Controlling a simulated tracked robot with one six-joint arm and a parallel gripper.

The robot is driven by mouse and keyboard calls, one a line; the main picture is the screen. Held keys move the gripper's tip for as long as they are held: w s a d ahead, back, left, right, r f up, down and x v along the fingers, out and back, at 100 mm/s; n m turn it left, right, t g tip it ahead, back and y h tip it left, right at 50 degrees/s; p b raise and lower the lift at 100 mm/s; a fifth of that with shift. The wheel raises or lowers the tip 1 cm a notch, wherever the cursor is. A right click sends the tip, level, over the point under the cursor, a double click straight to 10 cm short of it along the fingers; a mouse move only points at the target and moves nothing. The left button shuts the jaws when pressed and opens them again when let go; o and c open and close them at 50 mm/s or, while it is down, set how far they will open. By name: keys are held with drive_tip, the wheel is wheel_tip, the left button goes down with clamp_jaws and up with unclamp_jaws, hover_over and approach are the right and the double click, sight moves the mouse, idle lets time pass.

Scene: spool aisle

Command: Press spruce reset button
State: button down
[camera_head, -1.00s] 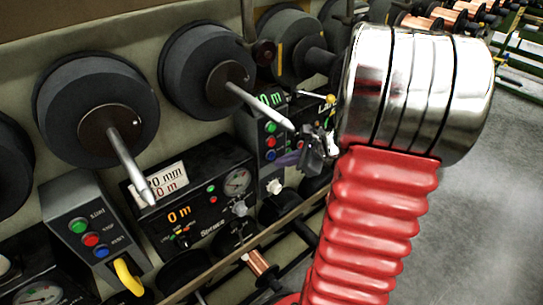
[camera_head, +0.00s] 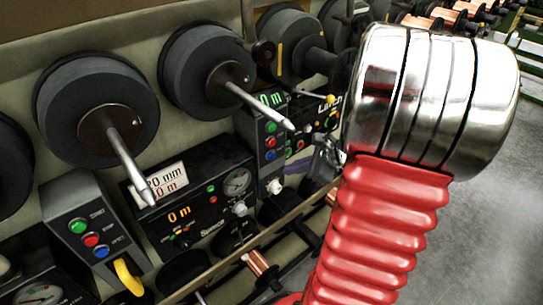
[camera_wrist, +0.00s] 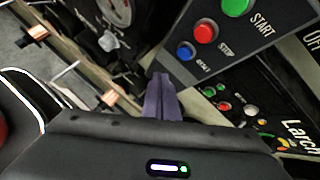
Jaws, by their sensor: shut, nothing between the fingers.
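A grey control box between the Spruce and Larch panels carries a green START, a red STOP and a blue RESET button (camera_wrist: 185,50); that blue button also shows in the head view (camera_head: 270,155). A second such box at the left has its own blue button (camera_head: 101,251). The Spruce panel (camera_head: 205,205) stands between the two boxes; I cannot tell which box belongs to it. My gripper (camera_wrist: 161,78) is shut and empty, its purple fingertips just below and left of the right box's blue button in the wrist view. Contact is not visible. In the head view my arm partly hides the gripper.
The Larch panel (camera_wrist: 265,115) lies just right of the box. Large dark spools with pale spindles (camera_head: 215,75) jut from the wall above. A yellow hooked handle (camera_head: 127,277) is at lower left. A rail (camera_head: 265,222) runs along the front; open floor is at right.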

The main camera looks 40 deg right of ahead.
drive_tip(key=shift+s, duration=1.2)
drive_tip(key=shift+s, duration=0.1)
